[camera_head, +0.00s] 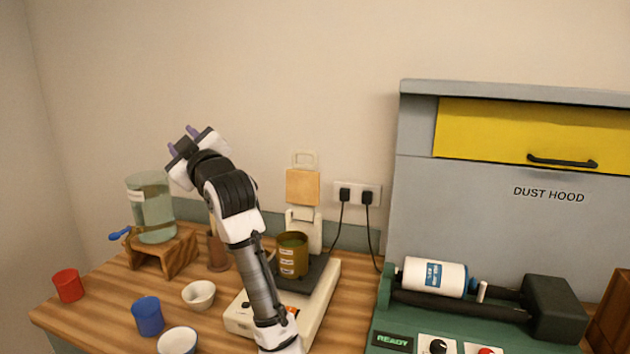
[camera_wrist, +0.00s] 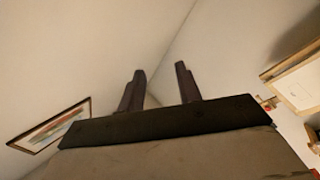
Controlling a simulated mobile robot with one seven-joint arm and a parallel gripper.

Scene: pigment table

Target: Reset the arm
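My gripper (camera_head: 182,142) is raised high above the left part of the table, in front of the bare wall in the head view. Its two dark fingers stand apart with nothing between them. In the wrist view my gripper (camera_wrist: 160,88) also shows open and empty, pointing up toward the walls and a corner. My arm rises from the bottom of the head view, in front of the white scale (camera_head: 319,309), and hides part of it.
A glass dispenser (camera_head: 152,205) stands on a wooden stand. A red cup (camera_head: 68,285), a blue cup (camera_head: 148,316) and white bowls (camera_head: 199,294) are at left. An ochre container (camera_head: 292,258) sits on the scale. A green machine (camera_head: 400,322) and dust hood (camera_head: 450,200) are at right.

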